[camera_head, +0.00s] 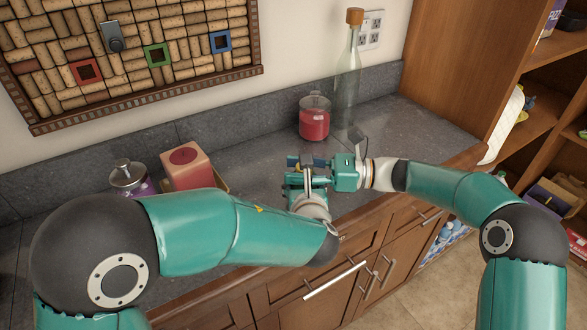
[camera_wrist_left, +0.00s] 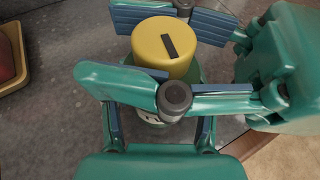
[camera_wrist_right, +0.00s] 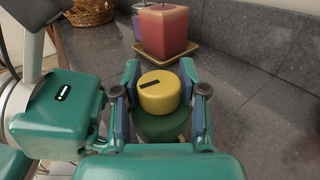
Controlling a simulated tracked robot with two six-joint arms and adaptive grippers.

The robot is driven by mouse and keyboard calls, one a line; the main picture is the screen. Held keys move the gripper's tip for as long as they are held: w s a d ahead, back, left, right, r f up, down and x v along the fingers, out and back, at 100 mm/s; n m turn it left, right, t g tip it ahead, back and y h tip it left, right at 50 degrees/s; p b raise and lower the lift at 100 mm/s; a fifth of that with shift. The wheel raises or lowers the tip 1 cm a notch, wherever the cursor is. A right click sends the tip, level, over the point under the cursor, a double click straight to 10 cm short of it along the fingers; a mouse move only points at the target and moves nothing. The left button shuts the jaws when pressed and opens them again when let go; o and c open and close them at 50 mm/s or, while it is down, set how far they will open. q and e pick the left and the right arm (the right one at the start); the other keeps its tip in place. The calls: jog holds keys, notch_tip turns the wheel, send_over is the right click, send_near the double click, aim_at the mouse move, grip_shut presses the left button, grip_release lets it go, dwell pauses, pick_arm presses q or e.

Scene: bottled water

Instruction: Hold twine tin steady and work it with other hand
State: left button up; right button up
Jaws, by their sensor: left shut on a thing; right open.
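The twine tin has a yellow lid (camera_wrist_left: 163,46) with a dark slot and a green body (camera_wrist_right: 163,127). It stands upright at the counter's front. In the head view it is mostly hidden by my grippers. My left gripper (camera_head: 303,184) is shut on the green body, low down; its fingers are partly covered in its wrist view. My right gripper (camera_wrist_right: 161,85) is open, with one finger on each side of the yellow lid. Whether its pads touch the lid I cannot tell.
A pink candle (camera_head: 190,170) on a small tray and a lidded canister (camera_head: 128,178) stand at the left. A red jar (camera_head: 314,120) and a tall corked glass bottle (camera_head: 346,85) stand behind my grippers. The counter at the right is clear.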

jog(key=shift+a, duration=0.45)
grip_shut()
jog(key=shift+w+d, duration=0.1)
